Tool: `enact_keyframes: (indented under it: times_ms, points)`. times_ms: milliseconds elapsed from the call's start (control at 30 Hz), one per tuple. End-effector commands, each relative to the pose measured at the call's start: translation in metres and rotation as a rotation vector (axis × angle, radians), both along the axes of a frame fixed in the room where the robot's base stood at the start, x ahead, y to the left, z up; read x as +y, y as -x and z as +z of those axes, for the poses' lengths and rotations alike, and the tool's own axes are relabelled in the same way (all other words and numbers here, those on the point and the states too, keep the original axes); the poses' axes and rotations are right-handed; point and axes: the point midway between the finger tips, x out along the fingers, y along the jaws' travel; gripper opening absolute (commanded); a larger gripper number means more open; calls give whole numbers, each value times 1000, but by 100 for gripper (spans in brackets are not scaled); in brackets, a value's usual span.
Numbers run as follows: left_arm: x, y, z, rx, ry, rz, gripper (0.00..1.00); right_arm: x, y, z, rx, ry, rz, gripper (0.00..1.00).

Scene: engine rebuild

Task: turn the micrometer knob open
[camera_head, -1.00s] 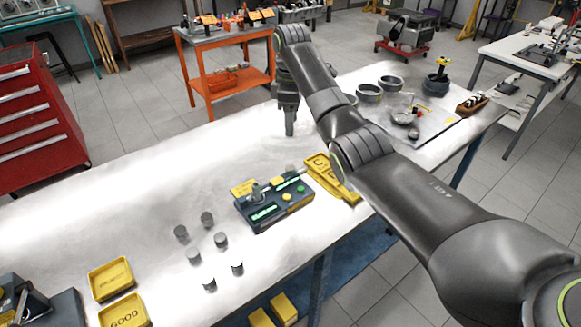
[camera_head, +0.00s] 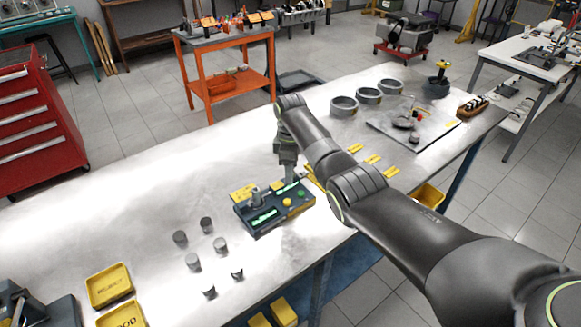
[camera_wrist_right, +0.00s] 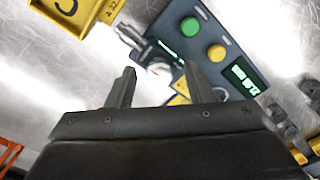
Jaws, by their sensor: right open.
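The micrometer station (camera_head: 268,219) is a dark blue-grey box on the metal bench, with lit displays and a green and a yellow button. It also shows in the right wrist view (camera_wrist_right: 222,72). There a silvery micrometer knob (camera_wrist_right: 131,37) sticks out of its left side, ahead of my fingers. My right gripper (camera_head: 289,173) is at the far right end of the station. In the right wrist view its two fingers (camera_wrist_right: 159,72) are apart, with nothing between them but bench and part of the station. The knob is hard to make out in the head view. My left gripper is not in view.
Several grey cylinders (camera_head: 193,261) stand left of the station. A yellow tray (camera_head: 109,287) lies farther left. Yellow pieces lie beside and under my right arm; one yellow holder (camera_wrist_right: 68,14) is left of the knob. Grey rings (camera_head: 344,106) stand at the back.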

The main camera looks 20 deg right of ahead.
Motion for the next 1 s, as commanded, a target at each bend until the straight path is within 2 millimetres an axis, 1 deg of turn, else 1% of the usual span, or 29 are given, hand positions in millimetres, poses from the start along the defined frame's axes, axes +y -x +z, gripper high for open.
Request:
enact_keyframes:
  times_ms: [167, 500, 767, 1000]
  points:
    - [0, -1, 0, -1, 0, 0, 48, 0, 0, 0, 0, 0, 0, 48]
    - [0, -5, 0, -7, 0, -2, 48, 0, 0, 0, 1, 0, 0, 3]
    - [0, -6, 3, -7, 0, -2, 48, 0, 0, 1, 1, 0, -24, 3]
    - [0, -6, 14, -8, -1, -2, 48, 0, 0, 3, 1, 0, -139, 3]
